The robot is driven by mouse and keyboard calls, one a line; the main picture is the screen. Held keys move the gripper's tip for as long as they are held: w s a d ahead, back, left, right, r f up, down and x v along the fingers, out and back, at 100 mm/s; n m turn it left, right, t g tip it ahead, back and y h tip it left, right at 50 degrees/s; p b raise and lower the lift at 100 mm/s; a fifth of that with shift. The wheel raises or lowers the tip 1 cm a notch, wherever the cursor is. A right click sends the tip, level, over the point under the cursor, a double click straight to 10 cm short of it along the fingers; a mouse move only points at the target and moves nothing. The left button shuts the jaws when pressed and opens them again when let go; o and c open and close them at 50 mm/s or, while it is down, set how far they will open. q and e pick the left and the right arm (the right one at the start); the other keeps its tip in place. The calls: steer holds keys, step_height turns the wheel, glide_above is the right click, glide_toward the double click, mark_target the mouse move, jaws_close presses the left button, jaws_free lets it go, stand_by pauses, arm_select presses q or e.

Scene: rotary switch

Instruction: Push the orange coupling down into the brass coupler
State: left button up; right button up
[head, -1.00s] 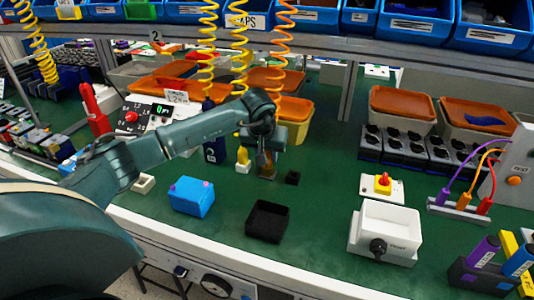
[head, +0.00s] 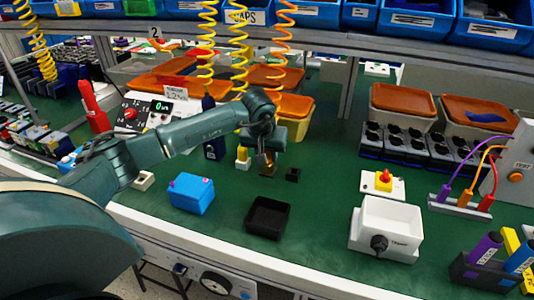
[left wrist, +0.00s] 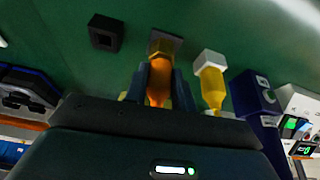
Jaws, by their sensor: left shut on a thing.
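The orange coupling (left wrist: 159,84) is between the fingers of my left gripper (left wrist: 160,88) in the left wrist view. The gripper is shut on it. Just beyond its tip is the brass coupler (left wrist: 164,44), a squarish brownish piece on the green bench. The coupling overlaps the coupler in this view; I cannot tell how deep it sits. In the head view my left gripper (head: 265,158) points down over the coupler (head: 268,171), and the coupling is mostly hidden. My right gripper is not in view.
A yellow plug on a white block (left wrist: 211,80) stands close beside the gripper. A small black block (head: 293,175) is on the other side. A blue box (head: 191,194), a black tray (head: 268,217) and a white box (head: 386,228) stand nearer the front edge.

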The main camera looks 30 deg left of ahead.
arm_select(q)
steer(key=shift+f, duration=0.3)
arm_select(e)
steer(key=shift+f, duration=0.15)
arm_select(q)
steer(key=o, duration=1.1)
steer(key=shift+c, duration=0.2)
steer(key=shift+r, duration=0.25)
steer(key=v, duration=1.3)
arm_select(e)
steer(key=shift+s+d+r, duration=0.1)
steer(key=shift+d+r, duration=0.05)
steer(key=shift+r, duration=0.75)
arm_select(q)
steer(key=shift+s+f, duration=0.1)
steer(key=shift+f, duration=0.05)
